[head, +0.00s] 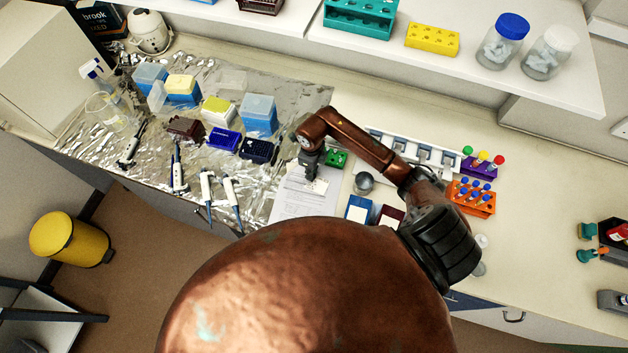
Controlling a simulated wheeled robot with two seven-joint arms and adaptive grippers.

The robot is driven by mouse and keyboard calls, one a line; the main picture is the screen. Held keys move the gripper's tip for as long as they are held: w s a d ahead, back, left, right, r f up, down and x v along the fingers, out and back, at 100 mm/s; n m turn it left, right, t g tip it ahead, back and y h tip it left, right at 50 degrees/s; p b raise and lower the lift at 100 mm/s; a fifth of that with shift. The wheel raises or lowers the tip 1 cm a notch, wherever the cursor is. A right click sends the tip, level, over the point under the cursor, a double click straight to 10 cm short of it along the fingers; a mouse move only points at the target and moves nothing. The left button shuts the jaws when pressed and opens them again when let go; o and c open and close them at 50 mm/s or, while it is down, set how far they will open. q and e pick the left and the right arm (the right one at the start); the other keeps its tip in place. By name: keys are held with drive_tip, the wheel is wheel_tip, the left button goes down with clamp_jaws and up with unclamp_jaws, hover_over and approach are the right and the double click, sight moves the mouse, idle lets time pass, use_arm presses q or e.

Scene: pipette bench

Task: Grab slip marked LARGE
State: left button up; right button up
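My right arm reaches in from the right, and its dark gripper (312,178) points down over a white printed sheet (295,203) on the bench. A small pale slip (319,187) lies at the gripper's fingertips, over the sheet's upper part. Any marking on it is too small to read, so I cannot tell whether it says LARGE. The fingers are small and dark, and I cannot tell whether they are open or shut, or whether they touch the slip. My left gripper is not in view.
A green rack (337,159) stands just right of the gripper. Blue (359,208) and dark red (391,216) items lie right of the sheet. Several pipettes (231,192) and tip boxes (258,114) are on the foil at left. An orange tube rack (471,203) stands at right.

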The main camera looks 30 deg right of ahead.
clamp_jaws()
drive_tip(key=shift+w, duration=0.1)
